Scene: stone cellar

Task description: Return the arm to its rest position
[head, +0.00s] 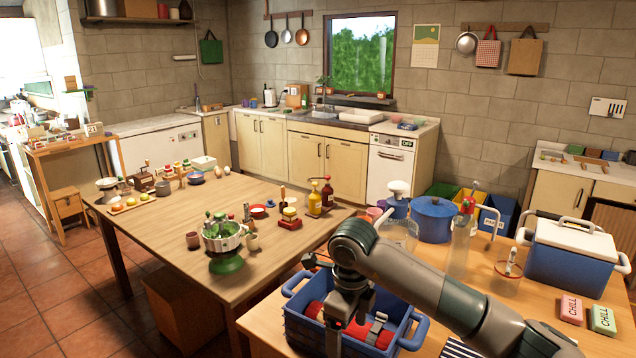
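My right arm comes in from the lower right and bends down at the elbow-like joint. Its gripper (345,338) points down over the blue crate (414,337) at the front of the near table. The fingertips are low at the bottom of the head view, partly dark and cut off, so I cannot tell if they are open or shut, or whether they touch anything. A red rolled thing (318,311) with a grey strap lies in the crate, beside and behind the gripper. My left gripper is not in view.
On the near table (510,312) stand a blue pot (433,218), a clear bottle (462,240), a glass jar (508,268), a blue cooler (572,255) and two CHILL packs (571,309), close around my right arm. A wooden table (150,240) with a green-based bowl (224,245) stands left.

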